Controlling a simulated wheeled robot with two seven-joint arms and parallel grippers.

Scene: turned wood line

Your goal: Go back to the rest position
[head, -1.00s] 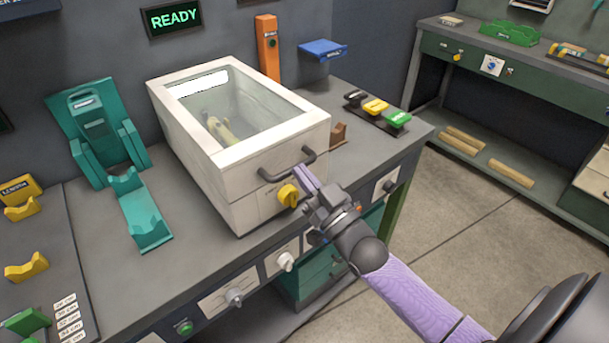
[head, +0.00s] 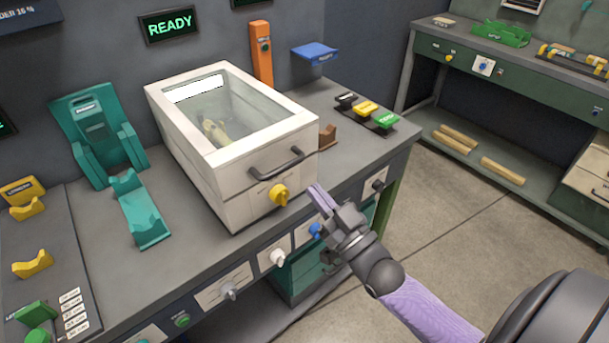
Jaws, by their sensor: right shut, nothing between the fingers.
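My right gripper (head: 318,196) is shut and empty. It is in front of the bench, to the right of the yellow knob (head: 279,194) on the white box's front, apart from the knob and the dark handle (head: 277,163). The white box (head: 231,186) has a closed glass lid, and a pale yellowish piece (head: 214,131) lies inside it. My left gripper is out of the head view.
The grey bench (head: 185,240) carries a teal cradle (head: 145,216) and yellow rests (head: 33,264). Knobs line its front edge, including a blue knob (head: 316,230) beside my gripper. A sign (head: 169,24) reads READY. Open floor (head: 450,235) lies to the right.

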